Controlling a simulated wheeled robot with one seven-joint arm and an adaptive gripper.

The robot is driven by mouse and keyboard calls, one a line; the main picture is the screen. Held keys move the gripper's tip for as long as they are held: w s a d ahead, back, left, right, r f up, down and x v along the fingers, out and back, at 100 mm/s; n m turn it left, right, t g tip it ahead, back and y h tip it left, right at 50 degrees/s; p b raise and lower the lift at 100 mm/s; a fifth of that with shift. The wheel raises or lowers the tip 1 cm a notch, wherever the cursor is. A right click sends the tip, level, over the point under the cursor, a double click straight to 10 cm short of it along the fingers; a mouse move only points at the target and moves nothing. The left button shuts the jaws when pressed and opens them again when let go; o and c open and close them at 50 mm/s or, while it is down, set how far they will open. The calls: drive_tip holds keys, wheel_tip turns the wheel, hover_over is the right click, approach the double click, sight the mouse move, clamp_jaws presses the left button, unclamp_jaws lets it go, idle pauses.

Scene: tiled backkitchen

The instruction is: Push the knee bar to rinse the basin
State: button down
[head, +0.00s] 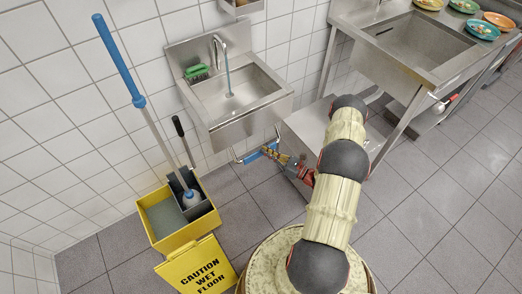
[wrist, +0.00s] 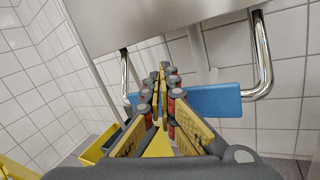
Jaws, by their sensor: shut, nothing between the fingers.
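The steel hand basin (head: 240,95) hangs on the tiled wall, and its underside (wrist: 150,20) fills the top of the wrist view. A blue stream of water (head: 228,80) runs from the faucet (head: 217,45) into it. The knee bar is a blue pad (wrist: 215,100) on bent chrome tubes below the basin, and it also shows in the head view (head: 250,157). My gripper (wrist: 163,72) is shut and empty. Its fingers lie across the pad in the wrist view and hide part of it. In the head view my gripper (head: 275,153) is at the pad; contact itself is hard to tell.
A yellow mop bucket (head: 160,238) with a mop and a wet floor sign (head: 197,268) stands left of my arm. A steel sink table (head: 405,50) with plates is at the right. A green brush (head: 196,71) lies on the basin's rim. Floor at right is clear.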

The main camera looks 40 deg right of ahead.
drive_tip(key=shift+s+r, duration=0.3)
drive_tip(key=shift+s, duration=0.05)
drive_tip(key=s+r+p, duration=0.1)
drive_tip(key=s, duration=0.1)
drive_tip(key=s+r+p, duration=0.1)
drive_tip(key=s, duration=0.1)
drive_tip(key=shift+a+r+p, duration=0.1)
drive_tip(key=shift+r+p, duration=0.2)
drive_tip(key=shift+r, duration=0.05)
idle(0.9)
